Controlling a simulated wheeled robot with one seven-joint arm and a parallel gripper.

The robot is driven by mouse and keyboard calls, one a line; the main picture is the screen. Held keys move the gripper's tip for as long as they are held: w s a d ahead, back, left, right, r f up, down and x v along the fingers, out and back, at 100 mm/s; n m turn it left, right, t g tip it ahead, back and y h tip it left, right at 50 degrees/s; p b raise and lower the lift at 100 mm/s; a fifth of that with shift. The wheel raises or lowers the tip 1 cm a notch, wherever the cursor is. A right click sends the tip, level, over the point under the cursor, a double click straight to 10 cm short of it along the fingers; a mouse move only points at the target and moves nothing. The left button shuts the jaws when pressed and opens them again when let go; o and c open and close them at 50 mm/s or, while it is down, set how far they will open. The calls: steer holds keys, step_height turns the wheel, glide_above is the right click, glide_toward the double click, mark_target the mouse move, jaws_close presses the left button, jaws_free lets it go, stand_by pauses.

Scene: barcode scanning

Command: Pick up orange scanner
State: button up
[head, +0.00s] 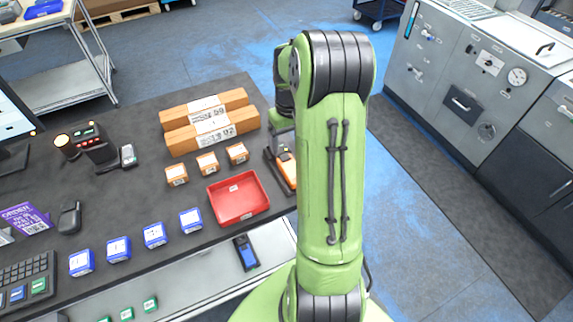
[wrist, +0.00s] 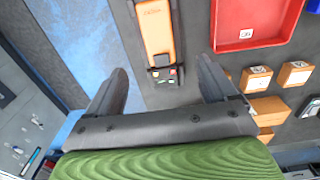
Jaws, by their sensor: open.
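The orange scanner (head: 288,172) lies on the dark table near its right edge, partly hidden behind my green arm in the head view. In the wrist view the orange scanner (wrist: 157,28) is at the top, with its body pointing up and coloured keys on its dark near end. My gripper (wrist: 163,80) is open and empty, its two dark fingers spread to either side below the scanner's keyed end. The scanner is beyond the fingertips, not between them. In the head view the fingers are mostly hidden by the arm.
A red tray (head: 222,214) sits left of the scanner, with small orange boxes (head: 207,163) and long cartons (head: 205,107) behind it. Several blue-white boxes (head: 155,236) line the front. A blue handheld device (head: 246,252) lies on the lower ledge. Floor is right of the table.

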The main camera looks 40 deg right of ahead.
mark_target(290, 166)
steer(key=f, duration=1.2)
steer(key=shift+d+b, duration=0.2)
steer(key=shift+b, duration=0.15)
steer(key=shift+r, duration=0.15)
steer(key=c, duration=1.2)
